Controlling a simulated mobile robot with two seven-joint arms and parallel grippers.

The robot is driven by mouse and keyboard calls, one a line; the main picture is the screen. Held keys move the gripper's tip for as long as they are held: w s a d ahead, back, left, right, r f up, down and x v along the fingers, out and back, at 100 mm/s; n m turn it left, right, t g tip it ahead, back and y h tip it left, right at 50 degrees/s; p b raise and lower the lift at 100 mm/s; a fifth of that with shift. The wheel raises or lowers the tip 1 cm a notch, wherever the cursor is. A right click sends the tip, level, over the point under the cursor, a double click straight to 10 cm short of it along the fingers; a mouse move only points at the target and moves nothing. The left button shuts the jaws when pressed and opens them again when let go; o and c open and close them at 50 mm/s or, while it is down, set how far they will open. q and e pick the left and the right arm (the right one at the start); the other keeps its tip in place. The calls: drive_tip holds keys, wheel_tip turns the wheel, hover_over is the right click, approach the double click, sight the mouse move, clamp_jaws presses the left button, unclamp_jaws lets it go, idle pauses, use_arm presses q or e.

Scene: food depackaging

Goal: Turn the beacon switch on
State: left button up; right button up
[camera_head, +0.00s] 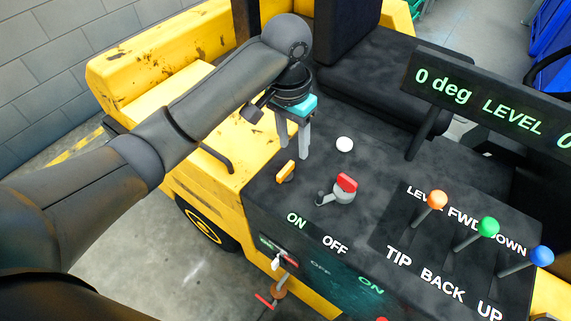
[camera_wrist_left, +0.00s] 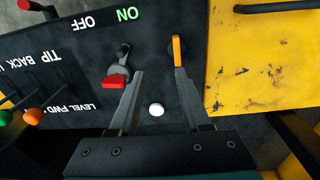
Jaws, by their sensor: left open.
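Which control is the beacon switch cannot be told from a label. A red-handled rotary switch (camera_head: 346,184) sits on the black console top, near white-green ON and OFF lettering. A yellow-orange lever (camera_head: 285,171) stands left of it, and a white round button (camera_head: 344,144) lies behind it. My left gripper (camera_head: 293,150) is open and empty, pointing down above the console near the yellow lever. In the left wrist view, the red handle (camera_wrist_left: 116,82) shows beside the left finger, the yellow lever (camera_wrist_left: 177,50) by the right fingertip, and the white button (camera_wrist_left: 156,110) between the fingers.
A small white toggle (camera_head: 276,262) is on the console's front face, with more ON/OFF lettering. Orange (camera_head: 437,200), green (camera_head: 488,227) and blue (camera_head: 541,256) knobbed levers stand at the right. A display (camera_head: 490,105) reads "0 deg LEVEL". A black seat (camera_head: 365,85) stands behind.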

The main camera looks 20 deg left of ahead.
sight(285, 168)
use_arm(q)
wheel_tip(285, 168, up, 3)
drive_tip(key=w+a, duration=0.2)
drive_tip(key=shift+n+y, duration=0.3)
drive_tip(key=shift+y, duration=0.1)
wheel_tip(285, 168, down, 15)
drive_tip(key=shift+a+r+b, duration=0.1)
drive_tip(key=shift+r+b, duration=0.1)
drive_tip(key=shift+b, duration=0.4)
clamp_jaws()
